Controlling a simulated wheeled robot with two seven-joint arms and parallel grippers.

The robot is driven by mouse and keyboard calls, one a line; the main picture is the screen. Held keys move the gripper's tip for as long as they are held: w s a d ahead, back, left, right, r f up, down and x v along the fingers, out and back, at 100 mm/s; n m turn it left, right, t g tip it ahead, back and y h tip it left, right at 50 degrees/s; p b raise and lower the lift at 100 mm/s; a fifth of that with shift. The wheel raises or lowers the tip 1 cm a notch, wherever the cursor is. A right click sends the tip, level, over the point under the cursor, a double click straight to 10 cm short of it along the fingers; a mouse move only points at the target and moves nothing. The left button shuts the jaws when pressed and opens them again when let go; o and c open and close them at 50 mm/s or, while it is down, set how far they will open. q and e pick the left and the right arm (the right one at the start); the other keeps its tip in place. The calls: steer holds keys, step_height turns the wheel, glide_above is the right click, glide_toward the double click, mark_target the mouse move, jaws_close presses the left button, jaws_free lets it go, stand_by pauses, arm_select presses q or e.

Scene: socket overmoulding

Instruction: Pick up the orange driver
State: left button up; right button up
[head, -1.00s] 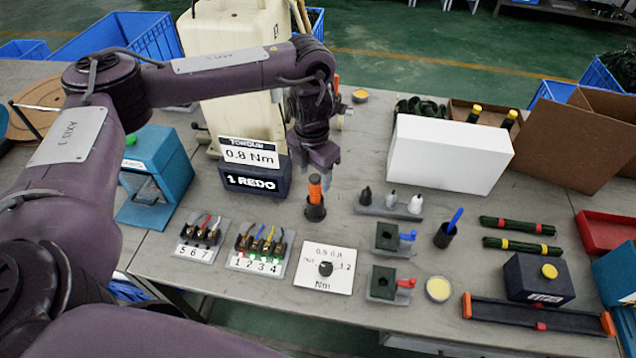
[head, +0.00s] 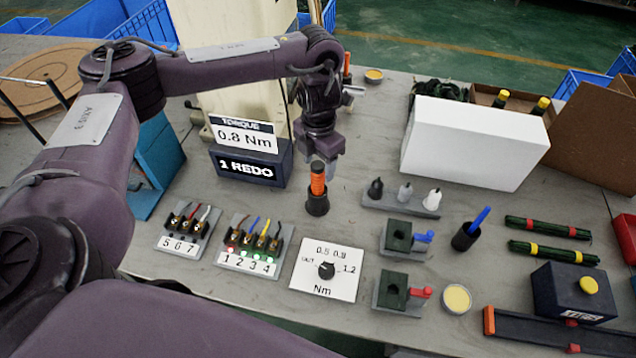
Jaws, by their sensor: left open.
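The orange driver (head: 317,180) stands upright in a small black cup holder (head: 317,204) in the middle of the bench. Its orange and black handle sticks up out of the cup. My left gripper (head: 328,165) points down just behind and above the driver's top. Its jaws are open and nothing shows between them. The fingertips are partly hidden behind the driver handle, and I cannot tell whether they touch it. My right gripper does not show.
The torque display (head: 248,165) reads 0.8 Nm and 1 REDO, left of the driver. In front are terminal blocks (head: 250,248) and a dial plate (head: 325,270). A bit rack (head: 402,203) and a white box (head: 474,143) stand to the right.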

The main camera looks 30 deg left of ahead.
mark_target(317, 177)
arm_select(q)
steer(key=f+p, duration=0.1)
steer(key=f, duration=0.3)
steer(key=shift+a+f+p, duration=0.2)
steer(key=shift+f+p, duration=0.1)
steer(key=shift+p, duration=0.1)
steer(key=shift+f, duration=0.5)
steer(key=c, duration=1.2)
